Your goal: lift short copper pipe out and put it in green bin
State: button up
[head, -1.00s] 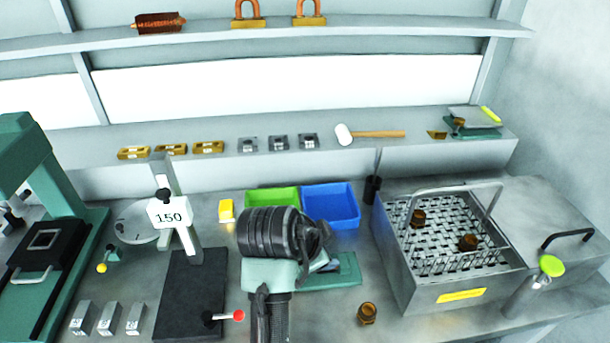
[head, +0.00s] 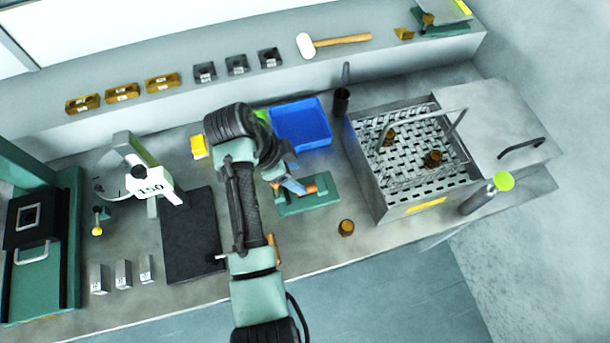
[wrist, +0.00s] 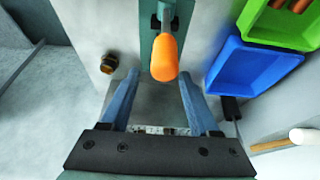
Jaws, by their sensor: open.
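My gripper (wrist: 158,76) is open, its two blue fingers either side of an orange handle (wrist: 165,58) in the wrist view; I cannot tell whether they touch it. The handle joins a grey rod on a teal fixture (head: 320,203), beside my gripper in the head view (head: 293,186). I cannot pick out a short copper pipe in the fixture; my arm hides part of it. The green bin (wrist: 249,12) is at the upper right of the wrist view with copper-coloured pieces (wrist: 276,4) inside. In the head view my arm covers most of it.
A blue bin (head: 303,124) adjoins the green bin. A brass fitting (head: 346,228) stands on the bench near the front edge. A metal tank (head: 377,194) with a mesh basket and two brown fittings (head: 433,158) is at right. A black-based stand (head: 190,250) is left of my arm.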

aim_at(310, 187)
jog(key=x, duration=0.7)
jog(key=shift+w+d+f+p, duration=0.1)
jog(key=shift+d+f+p, duration=0.05)
jog(key=shift+f+p, duration=0.2)
grip_shut()
grip_release()
jog(key=shift+r, duration=0.15)
jog(key=b+v, duration=0.2)
jog(key=v, duration=1)
jog(key=shift+r, duration=0.35)
